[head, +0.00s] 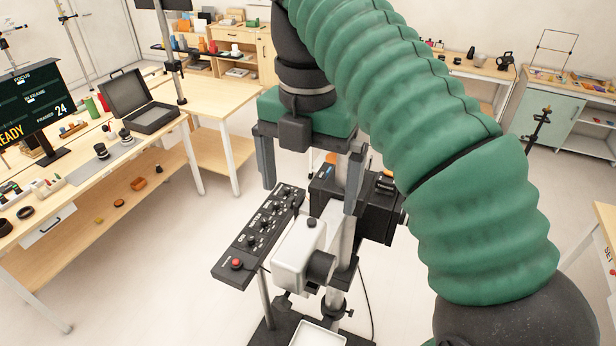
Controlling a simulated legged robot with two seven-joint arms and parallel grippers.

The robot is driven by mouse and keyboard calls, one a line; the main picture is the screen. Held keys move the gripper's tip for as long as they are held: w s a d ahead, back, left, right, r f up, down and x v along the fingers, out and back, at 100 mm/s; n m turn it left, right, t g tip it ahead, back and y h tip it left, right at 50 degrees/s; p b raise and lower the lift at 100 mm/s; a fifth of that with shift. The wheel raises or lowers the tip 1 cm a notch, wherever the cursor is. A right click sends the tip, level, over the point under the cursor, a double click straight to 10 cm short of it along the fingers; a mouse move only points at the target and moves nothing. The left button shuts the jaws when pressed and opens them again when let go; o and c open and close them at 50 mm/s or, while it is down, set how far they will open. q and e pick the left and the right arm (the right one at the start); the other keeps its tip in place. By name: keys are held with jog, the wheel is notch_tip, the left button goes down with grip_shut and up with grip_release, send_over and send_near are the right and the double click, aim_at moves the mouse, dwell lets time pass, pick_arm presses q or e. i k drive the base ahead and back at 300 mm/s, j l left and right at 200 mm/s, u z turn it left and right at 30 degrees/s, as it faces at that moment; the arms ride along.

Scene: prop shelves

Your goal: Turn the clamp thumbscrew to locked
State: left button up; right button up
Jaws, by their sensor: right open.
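My right gripper (310,196) hangs down in the middle of the head view, its two grey fingers wide apart with nothing held between them. Its fingers are above and in front of a stand with a light metal post (346,246) and a pale grey camera-like head (298,256). A small orange part (331,158) shows between the fingers near the post, partly hidden. I cannot tell whether it is the clamp thumbscrew, and its lock state is not readable. A black knob (348,314) sits low on the stand. My left gripper is not in view.
A black control panel (258,236) with several knobs and a red button (236,264) stands left of the post. A black box (378,212) is on the right, close to my green arm. A workbench (160,136) with an open case (150,117) is further left. Open floor surrounds the stand.

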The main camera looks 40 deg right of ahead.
aim_at(282, 303)
jog(key=k, duration=1)
